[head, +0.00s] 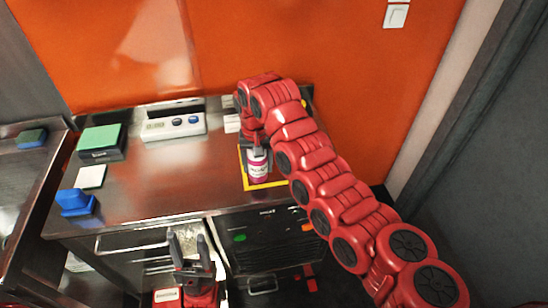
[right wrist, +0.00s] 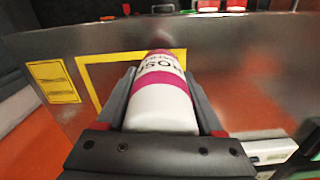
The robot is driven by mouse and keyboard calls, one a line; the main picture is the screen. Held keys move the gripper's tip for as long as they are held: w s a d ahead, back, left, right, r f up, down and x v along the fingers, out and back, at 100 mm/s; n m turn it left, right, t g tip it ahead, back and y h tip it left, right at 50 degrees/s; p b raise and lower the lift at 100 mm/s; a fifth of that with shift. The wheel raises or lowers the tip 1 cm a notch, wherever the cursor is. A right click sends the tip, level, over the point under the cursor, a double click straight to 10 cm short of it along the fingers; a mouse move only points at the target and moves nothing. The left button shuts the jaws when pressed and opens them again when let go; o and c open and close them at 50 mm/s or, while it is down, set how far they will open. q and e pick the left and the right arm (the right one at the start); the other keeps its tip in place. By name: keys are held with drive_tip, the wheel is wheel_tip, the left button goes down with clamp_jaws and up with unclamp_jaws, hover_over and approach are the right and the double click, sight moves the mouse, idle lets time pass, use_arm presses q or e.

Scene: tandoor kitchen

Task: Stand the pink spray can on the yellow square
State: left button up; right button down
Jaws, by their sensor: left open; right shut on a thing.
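The pink and white spray can (head: 258,170) is upright over the yellow square (head: 265,186), an outline on the counter top. My right gripper (head: 256,150) is shut on the can from above. In the right wrist view the can (right wrist: 162,100) lies between the two fingers of my right gripper (right wrist: 160,80), with part of the yellow square (right wrist: 120,57) beyond it. The can's base appears within the outline, but I cannot tell whether it touches the counter. My arm hides part of the square. My left gripper (head: 188,248) is open and empty in front of the counter.
On the counter (head: 165,180) stand a white device with knobs (head: 173,126), a green-topped box (head: 100,139), a white square (head: 91,176) and a blue object (head: 75,202). The counter left of the yellow square is clear. An orange wall (head: 220,50) rises behind.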

drive_tip(key=w+d, duration=0.2)
drive_tip(key=w, duration=0.1)
drive_tip(key=w+d+p, duration=0.1)
drive_tip(key=d, duration=0.1)
drive_tip(key=shift+w+f, duration=0.3)
drive_tip(key=shift+w, duration=0.05)
drive_tip(key=shift+w+d, duration=0.25)
drive_tip(key=shift+w, duration=0.05)
drive_tip(key=shift+f, duration=0.1)
wheel_tip(320, 180, down, 3)
drive_tip(key=shift+f+p, duration=0.15)
drive_tip(key=shift+p, duration=0.15)
drive_tip(key=shift+f, duration=0.25)
unclamp_jaws()
drive_tip(key=shift+r, duration=0.1)
